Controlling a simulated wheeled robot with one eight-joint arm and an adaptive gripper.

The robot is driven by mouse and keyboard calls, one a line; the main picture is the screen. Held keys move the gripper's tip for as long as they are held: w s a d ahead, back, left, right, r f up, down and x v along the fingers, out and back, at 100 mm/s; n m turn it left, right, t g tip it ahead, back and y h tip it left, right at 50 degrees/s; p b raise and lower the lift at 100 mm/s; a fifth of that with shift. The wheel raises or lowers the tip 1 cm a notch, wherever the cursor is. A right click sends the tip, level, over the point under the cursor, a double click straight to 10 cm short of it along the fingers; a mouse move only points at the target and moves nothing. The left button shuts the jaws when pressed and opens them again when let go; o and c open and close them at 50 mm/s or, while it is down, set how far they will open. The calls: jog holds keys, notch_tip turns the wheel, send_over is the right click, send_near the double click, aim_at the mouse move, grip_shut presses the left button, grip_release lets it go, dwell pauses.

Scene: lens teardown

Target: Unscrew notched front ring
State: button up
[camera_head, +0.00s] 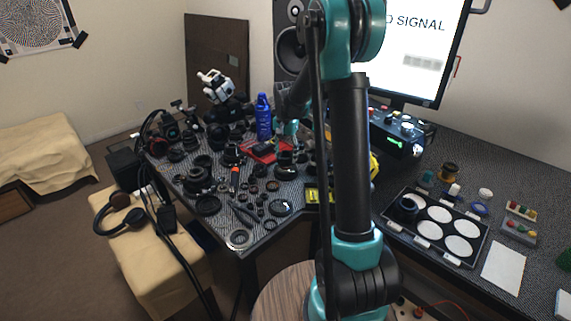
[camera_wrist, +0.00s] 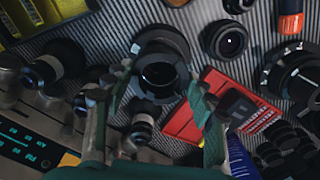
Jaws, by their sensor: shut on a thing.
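My gripper (camera_wrist: 159,78) has one finger on each side of a black round lens part (camera_wrist: 162,50) in the wrist view. Its fingers are shut on the rim of this part. The part has a wide black ring and a dark glass centre, and it rests on the ribbed grey mat. In the head view my gripper (camera_head: 290,135) reaches down over the same lens part (camera_head: 286,159) near the middle of the cluttered table. I cannot make out notches on the ring at this size.
A red tray (camera_wrist: 183,124) lies close by the right finger. A blue bottle (camera_head: 263,117) stands behind the gripper. Many lens parts and rings crowd the mat. A black tray with white discs (camera_head: 429,230) lies on the right-hand desk.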

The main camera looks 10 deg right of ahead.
jog(key=shift+r, duration=2)
